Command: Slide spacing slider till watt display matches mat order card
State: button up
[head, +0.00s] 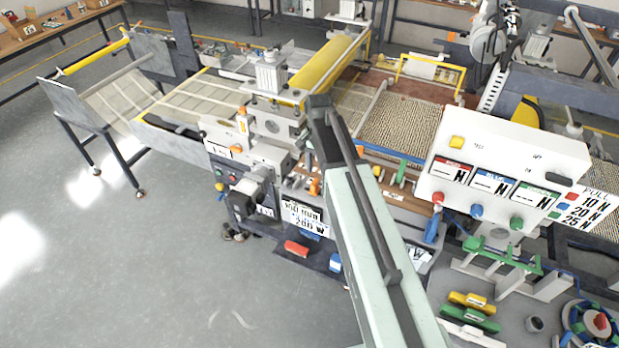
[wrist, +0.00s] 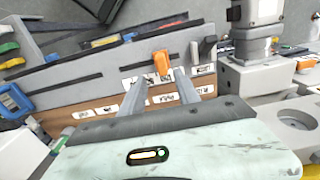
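An orange slider knob (wrist: 161,62) stands on a slotted grey panel (wrist: 110,70) in the wrist view. My gripper (wrist: 160,78) is open, with a finger to each side of the knob, which shows just beyond the fingertips. Gaps show on both sides. In the head view, an orange knob (head: 314,186) shows left of my arm; my fingers are hidden there. A white card (head: 305,216) on the machine's front has a millimetre line, its first digit unclear, above what looks like 200 W. I cannot make out a watt display reading.
Small white labels (wrist: 150,98) line the brown strip below the slot. A grey post machine part (wrist: 255,75) stands right of the knob. A white control box (head: 500,165) with coloured knobs stands at the right. The floor (head: 150,270) at the front left is clear.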

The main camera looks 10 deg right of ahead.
aim_at(315, 182)
jog(key=shift+s+a+f+b, duration=0.2)
jog(key=shift+f+b, duration=0.1)
jog(key=shift+b, duration=0.2)
notch_tip(315, 182, down, 7)
jog(key=b, duration=0.7)
jog(key=shift+w+a+f, duration=0.1)
jog(key=shift+w, duration=0.05)
grip_shut()
dwell(0.5)
